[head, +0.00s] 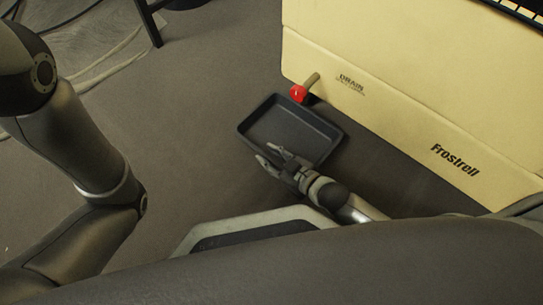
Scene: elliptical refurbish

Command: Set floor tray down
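The floor tray (321,126) is a dark, shallow, empty rectangular tray in front of the cream machine, just below its red drain fitting. It appears level and low by the floor; whether its whole underside touches the floor is hard to tell. My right gripper (264,154) is at the tray's near side, by the rim. Its two fingers are spread apart, one by the tray's inside edge and one outside. I cannot see clearly whether a finger touches the rim. My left arm comes in at the left, but its gripper is out of view.
The cream machine (400,70), marked "Frostrell" and "DRAIN", fills the upper right. A red-ended drain spout (298,93) sticks out over the tray's far edge. Clear grey floor (190,110) lies left of the tray. A dark stand leg (149,22) and clear sheeting (85,50) are at upper left.

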